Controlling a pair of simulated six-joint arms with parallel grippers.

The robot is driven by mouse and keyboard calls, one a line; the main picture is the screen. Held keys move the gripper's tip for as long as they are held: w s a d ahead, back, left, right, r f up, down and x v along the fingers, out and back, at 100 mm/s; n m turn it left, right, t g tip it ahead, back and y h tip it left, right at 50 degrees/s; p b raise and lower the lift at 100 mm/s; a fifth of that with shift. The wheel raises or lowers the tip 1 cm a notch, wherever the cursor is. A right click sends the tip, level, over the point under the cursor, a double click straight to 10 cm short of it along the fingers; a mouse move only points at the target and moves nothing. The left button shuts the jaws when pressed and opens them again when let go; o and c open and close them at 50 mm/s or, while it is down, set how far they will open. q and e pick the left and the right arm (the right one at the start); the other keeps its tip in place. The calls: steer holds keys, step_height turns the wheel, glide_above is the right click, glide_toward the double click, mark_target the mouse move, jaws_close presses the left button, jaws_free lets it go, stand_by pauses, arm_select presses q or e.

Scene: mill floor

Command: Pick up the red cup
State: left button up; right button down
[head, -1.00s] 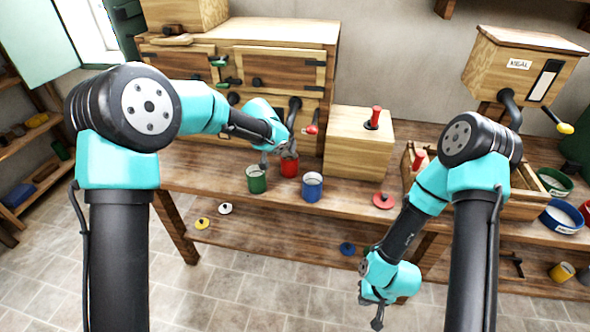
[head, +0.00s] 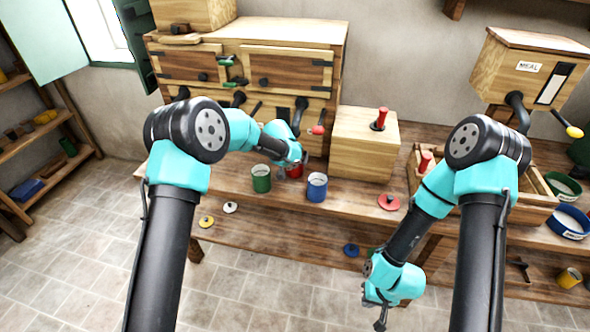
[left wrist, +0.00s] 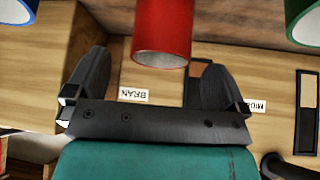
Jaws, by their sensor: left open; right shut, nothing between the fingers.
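The red cup (head: 295,171) stands on the workbench between a green cup (head: 261,179) and a blue cup (head: 317,187), partly hidden by my left arm. In the left wrist view the red cup (left wrist: 163,30) shows large, between the lines of the two open fingers of my left gripper (left wrist: 150,80). I cannot tell whether either finger touches it. In the head view my left gripper (head: 283,172) is at the red cup, its fingers mostly hidden. My right gripper (head: 380,318) is shut and empty, low in front of the bench.
A wooden box (head: 362,150) with a red knob stands behind the blue cup. A red lid (head: 388,202) lies to the right. A wooden cabinet (head: 285,38) stands behind the cups. Yellow, white and blue lids lie on the lower shelf (head: 285,243).

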arm_select(q)
steer(key=shift+w+f, duration=0.15)
steer(key=shift+f, duration=0.05)
steer(key=shift+w+x, duration=0.2)
steer(key=shift+x, duration=2.3)
steer(key=shift+r, duration=0.1)
steer(key=shift+c, duration=0.5)
steer(key=c, duration=1.2)
steer(key=shift+r, duration=0.1)
